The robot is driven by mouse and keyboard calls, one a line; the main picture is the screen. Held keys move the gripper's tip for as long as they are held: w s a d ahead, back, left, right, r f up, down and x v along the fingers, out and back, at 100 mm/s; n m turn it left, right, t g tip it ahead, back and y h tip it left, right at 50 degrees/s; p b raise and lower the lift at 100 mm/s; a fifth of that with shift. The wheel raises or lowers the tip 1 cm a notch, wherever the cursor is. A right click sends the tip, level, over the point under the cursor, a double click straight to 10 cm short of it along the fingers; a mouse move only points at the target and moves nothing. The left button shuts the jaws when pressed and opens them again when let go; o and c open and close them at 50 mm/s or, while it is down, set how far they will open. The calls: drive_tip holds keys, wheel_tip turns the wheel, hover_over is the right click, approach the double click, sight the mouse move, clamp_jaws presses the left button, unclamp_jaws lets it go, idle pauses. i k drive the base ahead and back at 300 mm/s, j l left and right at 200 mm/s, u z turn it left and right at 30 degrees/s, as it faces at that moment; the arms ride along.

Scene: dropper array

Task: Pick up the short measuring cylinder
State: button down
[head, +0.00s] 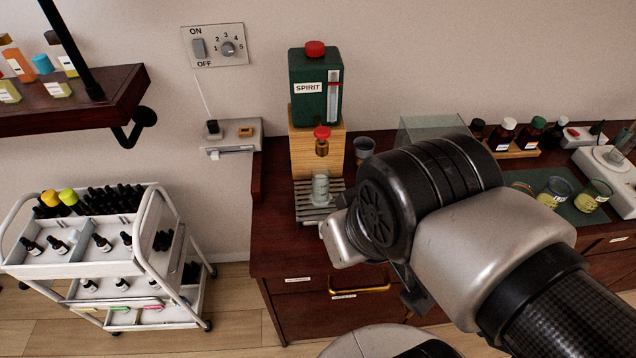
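A small clear glass vessel (320,188) stands upright on the slatted drip tray under the red-capped tap. It looks like a short measuring cylinder, but no markings can be made out at this size. My arm reaches in from the lower right, and its silver wrist end is just below and right of the glass in the picture. Whether the wrist touches the tray cannot be told.
A green SPIRIT container (305,98) stands on a wooden block (301,152) behind the glass. Bottles (502,134) and beakers (556,190) stand farther right. A white trolley (95,262) is at left, with floor between it and the counter.

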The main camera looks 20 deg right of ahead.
sight(321, 196)
drive_tip(key=z, duration=2.5)
drive_tip(key=u, duration=2.2)
drive_tip(key=k+l+z, duration=0.1)
drive_tip(key=k+l, duration=0.5)
drive_tip(key=l, duration=0.2)
drive_tip(key=i+j, duration=0.25)
drive_tip(key=i, duration=0.2)
drive_tip(key=l+z, duration=0.05)
